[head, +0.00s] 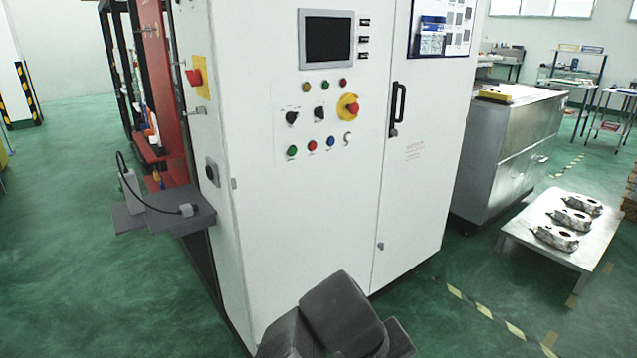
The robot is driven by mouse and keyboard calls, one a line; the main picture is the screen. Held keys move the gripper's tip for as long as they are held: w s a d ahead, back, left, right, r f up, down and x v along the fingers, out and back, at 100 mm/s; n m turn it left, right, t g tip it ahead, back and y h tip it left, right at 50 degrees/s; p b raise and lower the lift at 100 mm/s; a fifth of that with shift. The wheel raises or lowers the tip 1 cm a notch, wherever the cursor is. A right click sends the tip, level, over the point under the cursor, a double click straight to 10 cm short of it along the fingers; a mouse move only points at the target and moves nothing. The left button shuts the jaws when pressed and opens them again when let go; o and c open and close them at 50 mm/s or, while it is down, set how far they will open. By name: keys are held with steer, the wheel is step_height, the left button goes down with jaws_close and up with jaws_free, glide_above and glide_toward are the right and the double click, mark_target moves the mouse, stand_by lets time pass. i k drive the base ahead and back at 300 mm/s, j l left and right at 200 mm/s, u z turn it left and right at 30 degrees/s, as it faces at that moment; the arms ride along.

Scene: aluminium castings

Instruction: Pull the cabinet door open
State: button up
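The white cabinet (330,200) stands upright in the middle of the head view. Its door (425,190) is the tall right-hand panel of the front, and it looks shut, with a thin dark seam along its left edge. A black vertical handle (398,108) sits on the door near that seam. A small lock or latch (381,246) shows lower down near the same edge. Dark grey parts of my arm show at the bottom middle, in front of the cabinet's lower front. My gripper's fingers cannot be seen, and nothing touches the handle.
Left of the door is a control panel with a screen (327,39) and a red emergency button (348,107). A grey shelf (163,219) juts out on the left. A low white table (520,240) with castings and a metal box (510,150) stand right. Green floor is open at lower right.

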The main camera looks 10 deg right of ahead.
mark_target(429, 96)
steer(key=z, duration=0.95)
